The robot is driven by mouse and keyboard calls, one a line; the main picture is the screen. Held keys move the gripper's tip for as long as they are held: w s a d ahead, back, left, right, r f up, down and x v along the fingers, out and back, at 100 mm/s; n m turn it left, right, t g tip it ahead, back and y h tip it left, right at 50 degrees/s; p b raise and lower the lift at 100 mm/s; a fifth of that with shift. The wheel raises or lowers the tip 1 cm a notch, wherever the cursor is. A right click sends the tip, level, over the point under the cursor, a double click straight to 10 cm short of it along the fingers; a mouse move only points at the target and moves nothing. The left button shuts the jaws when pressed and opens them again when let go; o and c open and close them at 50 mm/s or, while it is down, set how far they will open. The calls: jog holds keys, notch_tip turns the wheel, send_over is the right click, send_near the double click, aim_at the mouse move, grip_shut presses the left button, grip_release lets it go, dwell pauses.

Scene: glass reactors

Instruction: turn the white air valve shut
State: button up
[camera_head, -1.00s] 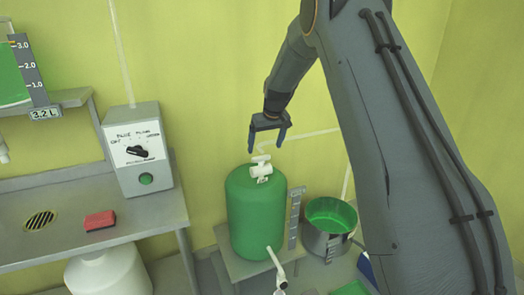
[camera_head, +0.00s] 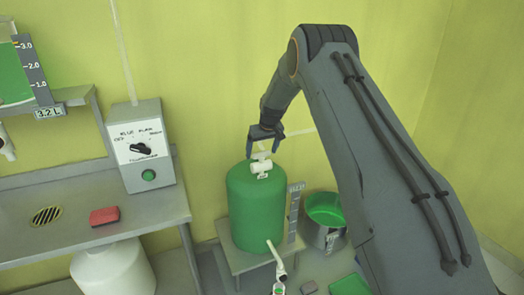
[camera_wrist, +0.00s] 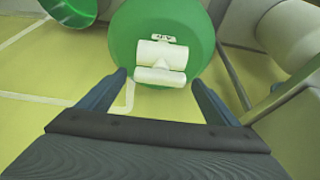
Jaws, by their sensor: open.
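The white air valve (camera_head: 261,163) sits on top of a green tank (camera_head: 256,212). In the wrist view the valve (camera_wrist: 160,60) shows as a white body with a bar-like handle, against the green tank (camera_wrist: 125,38). My gripper (camera_head: 262,154) is open, its two fingers just above and around the valve in the head view. In the wrist view my gripper (camera_wrist: 160,80) has its fingertips apart on either side of the valve's lower part. I cannot tell whether a finger touches it. Nothing is held between the fingers.
The tank stands on a small grey table (camera_head: 232,262) near the yellow wall. A metal pot with green liquid (camera_head: 325,212) is to its right. On the left, a bench holds a control box (camera_head: 142,150) and a red sponge (camera_head: 104,216). A white spout (camera_head: 277,262) sticks out in front.

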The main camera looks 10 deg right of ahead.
jog(key=c, duration=1.1)
jog(key=shift+o, duration=0.2)
